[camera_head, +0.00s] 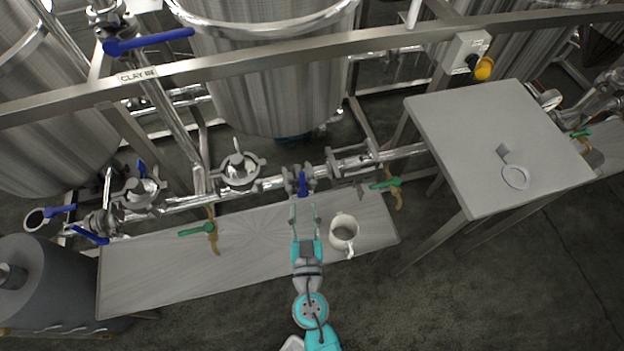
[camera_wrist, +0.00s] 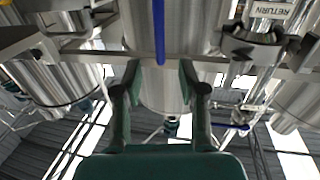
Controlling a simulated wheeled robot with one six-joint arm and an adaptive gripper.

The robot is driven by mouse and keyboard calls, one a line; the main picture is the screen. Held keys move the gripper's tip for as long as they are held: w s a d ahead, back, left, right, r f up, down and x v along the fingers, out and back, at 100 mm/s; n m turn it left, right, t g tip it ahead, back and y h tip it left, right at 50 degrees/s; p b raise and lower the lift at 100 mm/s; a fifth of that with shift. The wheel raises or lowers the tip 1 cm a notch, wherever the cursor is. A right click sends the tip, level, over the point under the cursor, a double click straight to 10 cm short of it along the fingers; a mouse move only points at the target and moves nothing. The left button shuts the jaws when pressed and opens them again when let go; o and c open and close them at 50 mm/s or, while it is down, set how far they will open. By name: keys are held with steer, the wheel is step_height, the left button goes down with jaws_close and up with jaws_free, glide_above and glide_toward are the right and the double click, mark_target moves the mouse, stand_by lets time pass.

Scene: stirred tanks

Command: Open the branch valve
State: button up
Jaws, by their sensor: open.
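My gripper (camera_head: 303,209) is open and empty over the steel bench, in front of the pipe run. A valve with a blue lever (camera_head: 303,184) sits on the pipe just beyond my fingertips. In the wrist view a blue lever (camera_wrist: 159,32) hangs upright, in line with the gap between my open fingers (camera_wrist: 160,78). I cannot tell whether the fingers straddle it; no contact shows. Which valve is the branch valve is not readable here. Other blue levers show at the upper left (camera_head: 150,41) and lower left (camera_head: 88,235).
A white mug (camera_head: 343,233) stands on the bench (camera_head: 150,275) right of my gripper. Green-handled taps (camera_head: 197,229) (camera_head: 385,184) flank it. A grey table (camera_head: 450,130) holds a ring-shaped item (camera_head: 515,177). A rail (camera_head: 270,62) and steel tanks (camera_head: 275,90) lie behind.

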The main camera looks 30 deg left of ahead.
mark_target(303, 183)
steer(key=x, duration=0.9)
steer(key=shift+w+a, duration=0.25)
steer(key=shift+w, duration=0.05)
jaws_close()
